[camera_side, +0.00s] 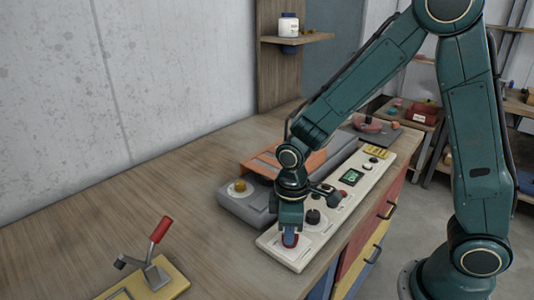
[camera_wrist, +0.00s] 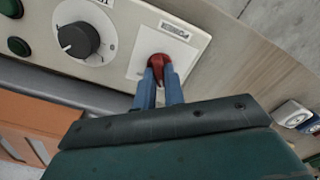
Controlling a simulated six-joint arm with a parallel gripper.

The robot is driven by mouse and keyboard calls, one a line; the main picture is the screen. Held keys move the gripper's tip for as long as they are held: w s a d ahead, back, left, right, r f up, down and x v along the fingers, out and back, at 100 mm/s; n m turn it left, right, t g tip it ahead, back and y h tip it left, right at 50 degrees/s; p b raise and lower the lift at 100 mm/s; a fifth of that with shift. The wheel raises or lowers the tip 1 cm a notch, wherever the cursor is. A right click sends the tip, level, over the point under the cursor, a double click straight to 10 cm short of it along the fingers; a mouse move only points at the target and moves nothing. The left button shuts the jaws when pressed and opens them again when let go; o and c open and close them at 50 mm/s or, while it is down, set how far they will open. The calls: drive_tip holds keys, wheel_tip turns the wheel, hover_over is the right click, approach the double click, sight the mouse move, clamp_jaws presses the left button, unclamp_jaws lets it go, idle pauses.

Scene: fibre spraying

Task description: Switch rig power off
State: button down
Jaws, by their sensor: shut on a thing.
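A long cream control panel (camera_side: 330,215) lies on the wooden bench. At its near end, a red switch knob (camera_wrist: 158,62) sits on a white plate (camera_wrist: 139,68) with a small printed label. My gripper (camera_side: 290,240) points down at this end of the panel. In the wrist view its two blue fingers (camera_wrist: 160,80) are shut on the red knob, one on each side. The fingers hide part of the knob, so I cannot tell its switch position. A black dial (camera_side: 313,216) is beside it on the panel, also seen in the wrist view (camera_wrist: 78,40).
A grey and orange machine (camera_side: 285,165) with a brass knob (camera_side: 240,187) stands close behind the panel. A red-handled toggle clamp (camera_side: 158,240) on a yellow base is at the front left. The panel also carries a green display (camera_side: 351,177). Open bench lies to the left.

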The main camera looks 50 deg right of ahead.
drive_tip(key=c, duration=1.5)
unclamp_jaws()
drive_tip(key=shift+r, duration=0.15)
wheel_tip(320, 180, up, 14)
drive_tip(key=shift+f, duration=0.2)
drive_tip(key=shift+d+r, duration=0.1)
drive_tip(key=s+d+r+m+t, duration=0.2)
drive_tip(key=s, duration=0.2)
drive_tip(key=s+d+r+m+t, duration=0.1)
drive_tip(key=s+d+r+m, duration=0.1)
drive_tip(key=s, duration=0.3)
drive_tip(key=s+d+r+m+t, duration=0.2)
drive_tip(key=s+d+m, duration=0.1)
drive_tip(key=s, duration=0.2)
drive_tip(key=shift+s+d+r+t, duration=0.1)
drive_tip(key=shift+d+t, duration=0.15)
drive_tip(key=shift+t, duration=0.05)
